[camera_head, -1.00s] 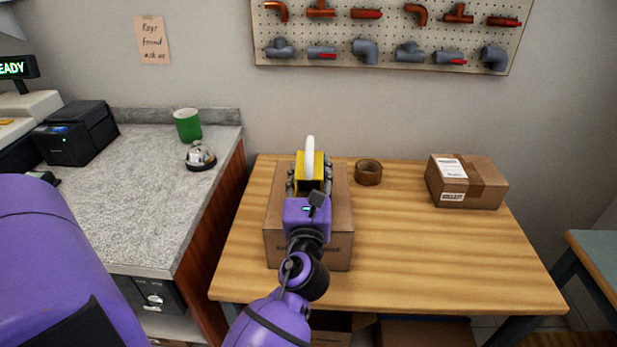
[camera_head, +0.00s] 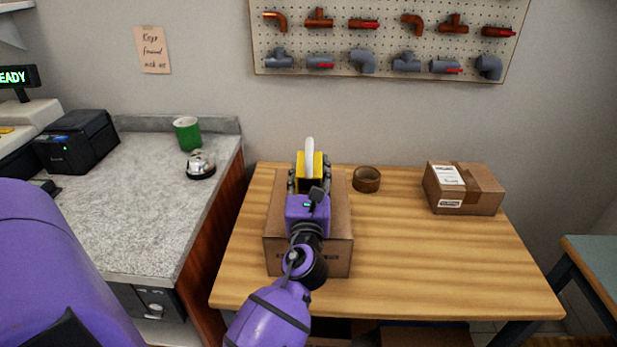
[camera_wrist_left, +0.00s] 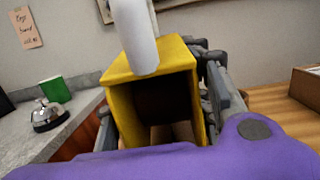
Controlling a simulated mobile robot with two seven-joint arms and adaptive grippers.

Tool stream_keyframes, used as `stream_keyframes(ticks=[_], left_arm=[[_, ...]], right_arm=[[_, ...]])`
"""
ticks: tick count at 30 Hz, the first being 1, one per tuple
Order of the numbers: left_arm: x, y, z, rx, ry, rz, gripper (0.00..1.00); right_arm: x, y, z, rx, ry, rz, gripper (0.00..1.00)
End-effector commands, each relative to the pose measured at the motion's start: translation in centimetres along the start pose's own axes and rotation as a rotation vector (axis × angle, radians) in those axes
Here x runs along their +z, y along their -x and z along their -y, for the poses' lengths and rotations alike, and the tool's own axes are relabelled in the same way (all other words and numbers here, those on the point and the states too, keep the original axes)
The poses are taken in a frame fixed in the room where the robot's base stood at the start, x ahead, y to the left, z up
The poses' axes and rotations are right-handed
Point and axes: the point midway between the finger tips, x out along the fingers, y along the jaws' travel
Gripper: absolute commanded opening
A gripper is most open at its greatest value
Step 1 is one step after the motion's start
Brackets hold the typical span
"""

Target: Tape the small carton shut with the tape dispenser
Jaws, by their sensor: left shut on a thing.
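The tape dispenser is yellow with a white handle (camera_head: 309,160) and shows above the far part of the small carton. My left gripper (camera_head: 309,182) is shut on the tape dispenser, with a finger on each side of it. The dispenser's hollow yellow body fills the middle of the left wrist view (camera_wrist_left: 155,85). The small carton (camera_head: 340,228) is brown and sits on the wooden table under my left gripper and wrist, which hide much of its top. I cannot tell whether the dispenser touches the carton. My right gripper is in neither view.
A brown tape roll (camera_head: 367,179) lies right of the carton. A taped, labelled box (camera_head: 463,190) stands at the table's right. The wooden table (camera_head: 430,260) is clear at front right. A counter at left holds a bell (camera_head: 201,165) and green cup (camera_head: 187,133).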

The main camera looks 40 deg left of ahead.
Motion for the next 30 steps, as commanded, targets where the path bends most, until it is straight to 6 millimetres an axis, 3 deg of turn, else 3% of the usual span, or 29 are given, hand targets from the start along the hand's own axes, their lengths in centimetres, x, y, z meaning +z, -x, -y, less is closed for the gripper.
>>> stream_keyframes(ticks=[13,30], left_arm=[[0.0,-0.5,0.0,0.0,-0.002,0.001,0.03],[-0.6,-3.7,-0.1,0.0,-0.002,0.0,0.03]], right_arm=[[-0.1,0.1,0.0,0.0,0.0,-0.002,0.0],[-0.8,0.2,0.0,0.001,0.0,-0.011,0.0]])
